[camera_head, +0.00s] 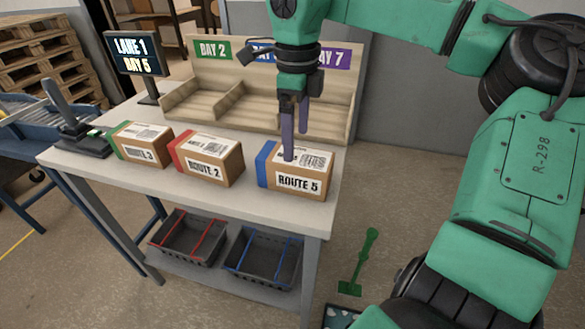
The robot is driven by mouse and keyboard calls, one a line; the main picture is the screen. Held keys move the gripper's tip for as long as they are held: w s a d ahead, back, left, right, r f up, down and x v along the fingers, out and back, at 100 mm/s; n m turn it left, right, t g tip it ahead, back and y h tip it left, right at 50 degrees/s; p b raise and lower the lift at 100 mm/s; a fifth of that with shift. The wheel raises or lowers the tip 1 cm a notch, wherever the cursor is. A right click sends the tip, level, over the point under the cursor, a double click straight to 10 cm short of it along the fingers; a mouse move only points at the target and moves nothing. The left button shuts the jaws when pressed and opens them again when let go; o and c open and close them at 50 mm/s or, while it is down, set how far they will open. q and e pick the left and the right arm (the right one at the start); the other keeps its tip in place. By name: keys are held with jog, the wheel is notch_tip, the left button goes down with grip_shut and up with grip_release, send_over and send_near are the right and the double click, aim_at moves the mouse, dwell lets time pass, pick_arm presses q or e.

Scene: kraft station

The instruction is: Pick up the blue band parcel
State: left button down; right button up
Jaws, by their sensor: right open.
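The blue band parcel (305,178) is a brown box labelled "ROUTE 5" with a blue band on its left end. It sits flat near the right end of the table. My right gripper (295,150) hangs over it from above, pointing down, with two purple-grey fingers. One finger overlaps the parcel's top in the picture and the other shows behind it. The gripper is open with nothing between its fingers. I cannot tell whether the fingers touch the box. My left gripper is not in view.
On the table (130,182), a red band parcel (209,158) and a green band parcel (141,144) stand to the left. A wooden bay rack (225,122) stands behind, and a lane sign (136,53) at back left. A stamp-like device (75,125) is at the left edge.

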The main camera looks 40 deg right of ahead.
aim_at(295, 167)
jog(key=f, duration=0.3)
jog(key=shift+w+f, duration=0.25)
jog(key=shift+f, duration=0.1)
notch_tip(295, 167, down, 5)
jog(key=shift+d+f, duration=0.1)
jog(key=shift+d, duration=0.05)
jog(key=shift+f, duration=0.15)
jog(key=shift+c, duration=1.2)
jog(key=c, duration=1.2)
notch_tip(295, 167, up, 10)
jog(key=shift+r+p, duration=0.15)
jog(key=shift+p, duration=0.2)
jog(key=shift+c, duration=0.2)
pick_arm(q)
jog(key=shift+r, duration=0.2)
